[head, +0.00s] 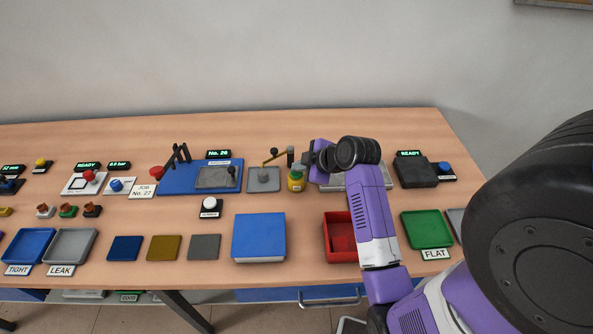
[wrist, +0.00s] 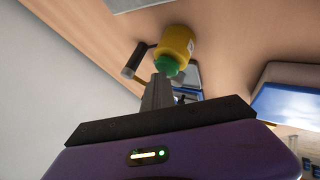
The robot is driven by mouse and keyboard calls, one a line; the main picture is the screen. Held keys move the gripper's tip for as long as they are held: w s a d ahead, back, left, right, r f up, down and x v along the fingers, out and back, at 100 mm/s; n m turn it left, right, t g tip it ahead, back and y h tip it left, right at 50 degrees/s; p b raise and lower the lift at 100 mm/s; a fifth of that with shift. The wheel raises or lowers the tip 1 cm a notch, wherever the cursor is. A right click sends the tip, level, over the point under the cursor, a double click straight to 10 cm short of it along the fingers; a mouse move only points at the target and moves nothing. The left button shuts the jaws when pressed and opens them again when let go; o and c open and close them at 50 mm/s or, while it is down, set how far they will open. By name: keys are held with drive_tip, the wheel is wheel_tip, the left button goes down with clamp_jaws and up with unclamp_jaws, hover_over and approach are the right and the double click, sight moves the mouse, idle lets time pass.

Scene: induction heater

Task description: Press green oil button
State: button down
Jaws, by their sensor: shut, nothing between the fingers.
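The oil bottle (head: 296,182) is small and yellow with a green button on top, and stands upright on the table right of the middle. In the wrist view the yellow bottle (wrist: 178,42) appears tilted, with its green button (wrist: 167,66) facing my gripper. My gripper (head: 308,159) is shut and empty, beside and slightly above the bottle's top in the head view. In the wrist view the closed fingertips (wrist: 159,80) overlap the edge of the green button. I cannot tell whether they touch it.
A lever device (head: 264,180) with a brass handle stands just left of the bottle. A grey plate (head: 355,180) lies behind my arm. A red tray (head: 338,241), blue box (head: 259,237) and green tray (head: 428,229) are nearer the front edge. Bare table lies in front of the bottle.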

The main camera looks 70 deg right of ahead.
sight(298, 174)
drive_tip(key=shift+r+p, duration=0.8)
drive_tip(key=shift+r, duration=0.05)
wheel_tip(298, 174, up, 5)
drive_tip(key=p, duration=0.4)
drive_tip(key=shift+p, duration=0.35)
idle(2.1)
